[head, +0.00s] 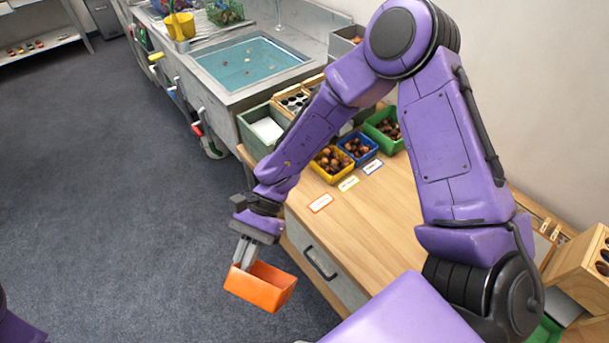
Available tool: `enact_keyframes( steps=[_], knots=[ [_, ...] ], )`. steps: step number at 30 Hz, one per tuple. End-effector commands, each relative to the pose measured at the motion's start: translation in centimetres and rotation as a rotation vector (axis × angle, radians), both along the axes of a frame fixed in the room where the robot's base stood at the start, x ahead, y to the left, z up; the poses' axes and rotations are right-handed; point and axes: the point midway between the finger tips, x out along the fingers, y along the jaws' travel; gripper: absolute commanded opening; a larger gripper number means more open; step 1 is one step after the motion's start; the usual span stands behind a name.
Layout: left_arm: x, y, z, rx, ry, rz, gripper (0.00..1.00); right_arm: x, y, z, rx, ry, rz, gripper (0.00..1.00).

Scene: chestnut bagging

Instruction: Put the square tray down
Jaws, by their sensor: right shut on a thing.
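The square tray looks to be the small orange open box (262,289) in the head view. My right gripper (244,258) is shut on its rim at the left side. The tray hangs beyond the left front edge of the wooden counter, over the grey floor, and is slightly tilted. The inside that shows looks empty. My left gripper is not in view; a bit of purple at the lower left edge is mine.
The wooden counter (375,220) has free room in front of three small label cards (348,183). Yellow (318,167), blue (373,156) and green (370,131) trays of chestnuts stand behind. A drawer handle (318,266) juts out near the orange tray. A water-filled sink (230,80) is farther back.

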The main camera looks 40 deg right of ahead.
Motion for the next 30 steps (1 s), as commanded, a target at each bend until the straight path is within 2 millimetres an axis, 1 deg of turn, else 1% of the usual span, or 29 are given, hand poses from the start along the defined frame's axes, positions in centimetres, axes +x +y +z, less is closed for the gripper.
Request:
enact_keyframes(
  steps=[1, 5, 8, 11, 12, 14, 15, 17, 21, 24, 27, 29, 30],
  knots=[
    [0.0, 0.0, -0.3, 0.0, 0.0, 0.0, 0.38, -0.2, -0.1, -0.7, -0.057, -0.037, 0.071, 0.0],
    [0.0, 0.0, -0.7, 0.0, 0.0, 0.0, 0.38, -0.7, -1.0, -1.9, -0.185, -0.145, 0.254, 0.0],
    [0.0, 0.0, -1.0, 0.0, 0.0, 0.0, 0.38, -0.6, -2.1, -2.9, -0.276, -0.248, 0.397, 0.0],
    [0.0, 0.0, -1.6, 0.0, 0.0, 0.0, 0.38, -0.2, -3.9, -4.0, -0.366, -0.392, 0.562, 0.0],
    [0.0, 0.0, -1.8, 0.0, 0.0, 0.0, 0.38, 0.2, -5.1, -4.5, -0.401, -0.467, 0.639, 0.0],
    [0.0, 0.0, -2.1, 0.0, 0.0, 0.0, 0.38, 1.1, -7.0, -4.9, -0.436, -0.572, 0.733, 0.0],
    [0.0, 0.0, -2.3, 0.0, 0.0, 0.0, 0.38, 1.7, -8.3, -5.0, -0.452, -0.634, 0.783, 0.0],
    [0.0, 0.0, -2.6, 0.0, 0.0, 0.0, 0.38, 2.7, -10.1, -4.9, -0.468, -0.716, 0.841, 0.0],
    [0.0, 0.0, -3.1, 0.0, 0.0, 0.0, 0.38, 5.1, -13.8, -3.8, -0.484, -0.852, 0.929, 0.0],
    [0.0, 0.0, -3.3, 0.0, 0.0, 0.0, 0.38, 6.4, -15.8, -2.8, -0.488, -0.914, 0.967, 0.0],
    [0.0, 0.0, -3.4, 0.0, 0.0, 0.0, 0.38, 7.2, -17.1, -2.1, -0.489, -0.947, 0.987, 0.0],
    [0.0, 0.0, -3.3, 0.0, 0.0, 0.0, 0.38, 7.9, -17.6, -2.1, -0.488, -0.954, 0.992, 0.0],
    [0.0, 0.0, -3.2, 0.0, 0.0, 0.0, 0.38, 8.5, -18.0, -2.3, -0.487, -0.955, 0.994, 0.0]
  ],
)
